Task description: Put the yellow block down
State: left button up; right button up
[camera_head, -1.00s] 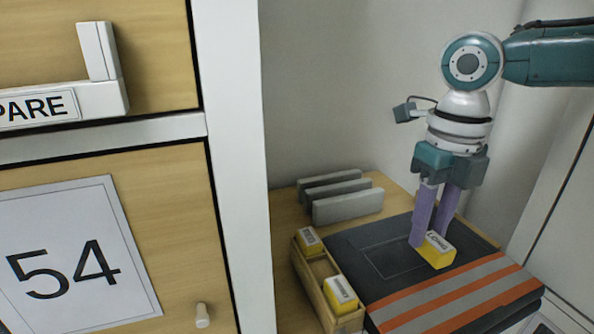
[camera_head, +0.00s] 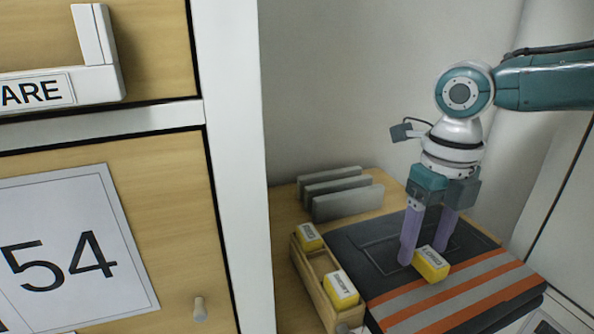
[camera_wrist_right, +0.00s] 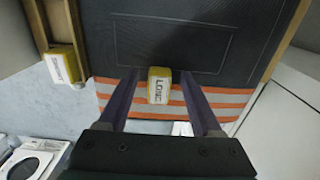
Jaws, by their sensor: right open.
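The yellow block (camera_head: 432,265), with a white label that seems to read LONG, rests on the dark folded garment (camera_head: 470,297) with orange and grey stripes. It also shows in the right wrist view (camera_wrist_right: 159,88), near the stripes. My right gripper (camera_head: 423,255) is open, its purple fingers pointing down at the block. In the right wrist view the fingers (camera_wrist_right: 159,76) stand one on each side of the block, with a gap on both sides. My left gripper is in neither view.
A wooden tray (camera_head: 350,318) left of the garment holds two other yellow blocks (camera_head: 341,289). Several grey upright dividers (camera_head: 347,203) stand behind it. A white post and a wooden cabinet front with a 54 sign (camera_head: 70,250) are at left.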

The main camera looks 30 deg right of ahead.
aim_at(423, 249)
notch_tip(423, 249, up, 12)
jog(key=p, duration=0.2)
jog(key=s+a+f+m+t+y, duration=0.1)
jog(key=s+a+f+m, duration=0.2)
jog(key=a, duration=0.4)
jog(key=s+a+f+m, duration=0.1)
jog(key=a+f+m, duration=0.3)
jog(key=a+m, duration=0.2)
jog(key=s+a+f+m+t+y, duration=0.1)
jog(key=s+a+f+m, duration=0.2)
jog(key=a, duration=0.4)
jog(key=s+d+m+t+h, duration=0.1)
jog(key=s+m, duration=0.5)
jog(key=m, duration=1.3)
jog(key=shift+d+r+m+t+h, duration=0.3)
jog(key=shift+d+r+h, duration=0.1)
jog(key=shift+d, duration=0.15)
